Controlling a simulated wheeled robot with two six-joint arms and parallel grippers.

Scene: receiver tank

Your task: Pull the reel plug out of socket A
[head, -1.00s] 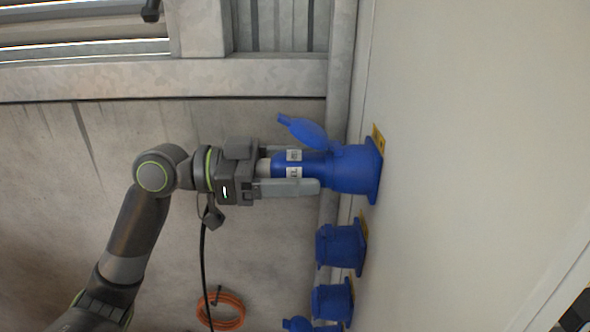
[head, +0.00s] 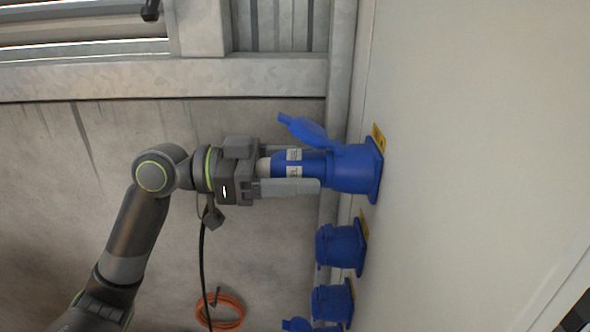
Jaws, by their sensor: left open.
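The blue reel plug (head: 310,163) with a white label band sits in the topmost blue socket (head: 355,168) on the pale wall panel. The socket's blue lid (head: 304,130) is swung up and open. My left gripper (head: 292,168) comes in level from the left. Its fingers lie along either side of the plug, the near one in front of its lower edge, and they are open. The plug's grey rear end shows between the fingers close to the palm. A black cable (head: 202,260) hangs down below the gripper. My right gripper is not in view.
More blue sockets sit below on the panel, one (head: 340,246) just under the plug and another (head: 332,299) lower. An orange coil (head: 221,311) lies low by the concrete wall. A grey vertical pipe (head: 338,100) runs behind the socket. Space left of the gripper's arm is clear.

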